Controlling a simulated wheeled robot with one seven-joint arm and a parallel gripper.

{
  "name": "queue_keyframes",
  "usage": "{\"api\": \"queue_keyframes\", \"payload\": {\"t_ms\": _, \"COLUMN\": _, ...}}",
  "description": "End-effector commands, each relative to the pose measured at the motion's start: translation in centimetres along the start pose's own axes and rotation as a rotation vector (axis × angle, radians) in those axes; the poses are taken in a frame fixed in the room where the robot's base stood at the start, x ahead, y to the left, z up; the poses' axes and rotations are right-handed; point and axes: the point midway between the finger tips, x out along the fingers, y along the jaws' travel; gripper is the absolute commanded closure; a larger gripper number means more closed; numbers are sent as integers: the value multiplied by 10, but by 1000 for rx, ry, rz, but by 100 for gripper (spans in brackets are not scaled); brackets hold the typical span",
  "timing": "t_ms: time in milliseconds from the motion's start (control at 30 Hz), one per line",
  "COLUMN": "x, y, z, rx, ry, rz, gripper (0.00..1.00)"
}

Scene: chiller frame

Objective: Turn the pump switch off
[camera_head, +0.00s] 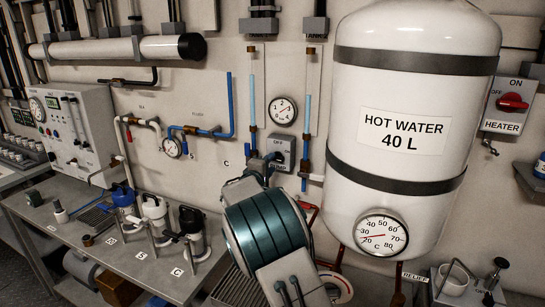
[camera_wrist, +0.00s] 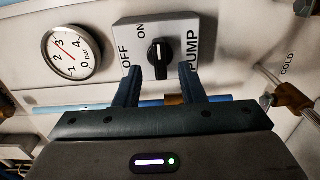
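The pump switch (camera_wrist: 160,51) is a black knob on a grey plate marked OFF, ON and PUMP. In the wrist view it sits at the upper middle, its long side and white line running roughly up and down the picture; I cannot tell for sure which mark it points to. In the head view the grey switch box (camera_head: 283,150) shows just above my gripper, its knob hard to make out. My gripper (camera_wrist: 161,84) is open and empty, its two fingers just below the knob in the wrist view, apart from each other and not closed on it.
A round bar gauge (camera_wrist: 72,53) is left of the switch in the wrist view. A blue pipe (camera_wrist: 80,107) and a brass fitting (camera_wrist: 293,97) are close by. The white hot water tank (camera_head: 411,130) stands right of my arm.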

Motion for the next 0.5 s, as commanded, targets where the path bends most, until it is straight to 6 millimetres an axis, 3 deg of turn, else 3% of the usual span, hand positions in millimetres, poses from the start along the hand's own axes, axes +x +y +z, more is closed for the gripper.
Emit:
{"api": "queue_keyframes", "payload": {"t_ms": 200, "x": 23, "y": 1, "z": -2, "rx": 0, "ry": 1, "rz": 0, "gripper": 64}}
{"api": "queue_keyframes", "payload": {"t_ms": 500, "x": 28, "y": 0, "z": -2, "rx": 1, "ry": 3, "rz": 0, "gripper": 64}}
